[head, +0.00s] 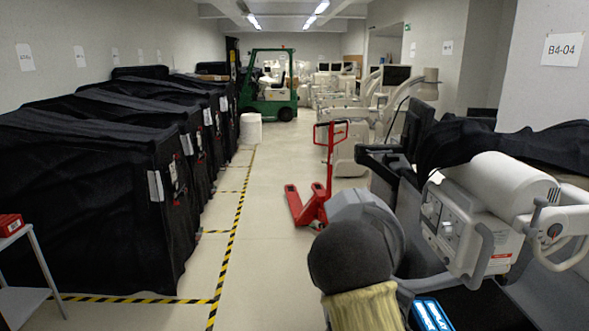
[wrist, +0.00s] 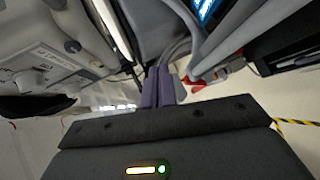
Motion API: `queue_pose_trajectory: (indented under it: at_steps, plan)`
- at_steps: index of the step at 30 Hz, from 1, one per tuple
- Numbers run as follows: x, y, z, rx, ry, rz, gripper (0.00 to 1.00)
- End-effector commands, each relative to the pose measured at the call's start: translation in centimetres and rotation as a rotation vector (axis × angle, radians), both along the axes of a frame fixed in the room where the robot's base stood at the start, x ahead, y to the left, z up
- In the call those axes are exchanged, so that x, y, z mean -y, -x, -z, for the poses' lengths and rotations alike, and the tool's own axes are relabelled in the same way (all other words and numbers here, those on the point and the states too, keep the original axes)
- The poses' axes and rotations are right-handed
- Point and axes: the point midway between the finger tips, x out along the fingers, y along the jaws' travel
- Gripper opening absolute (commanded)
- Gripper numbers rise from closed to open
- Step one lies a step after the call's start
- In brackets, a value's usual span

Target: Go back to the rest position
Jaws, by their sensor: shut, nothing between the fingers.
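My gripper (wrist: 160,88) shows in the wrist view, with its two purplish-grey fingers close together and nothing visible between them. Its dark body fills the bottom of that view. In the head view my arm rises at the lower middle right, beside the white medical machine (head: 477,222); the gripper itself cannot be made out there. Grey and white equipment with cables lies close around the fingers in the wrist view.
Black covered carts (head: 85,200) line the left side behind yellow-black floor tape (head: 232,235). A red pallet jack (head: 318,200) stands in the aisle. A green forklift (head: 268,88) is at the back. A small table (head: 22,300) holds a red box (head: 10,224). The aisle floor between is clear.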

Motion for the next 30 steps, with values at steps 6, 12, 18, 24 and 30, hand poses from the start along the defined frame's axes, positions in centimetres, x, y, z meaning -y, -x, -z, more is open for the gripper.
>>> queue_pose_trajectory:
  at_steps: [6, 12, 18, 24, 30]
  plan:
    - [-5.2, 4.4, 2.6, -0.054, -0.561, 0.072, 0.00]
    - [-10.4, 10.5, 2.7, -0.171, -0.937, 0.202, 0.00]
    - [-13.6, 18.1, 1.7, -0.309, -1.128, 0.400, 0.00]
    - [-14.3, 22.8, 1.1, -0.371, -1.156, 0.548, 0.00]
    - [-14.3, 23.2, 1.1, -0.377, -1.155, 0.566, 0.00]
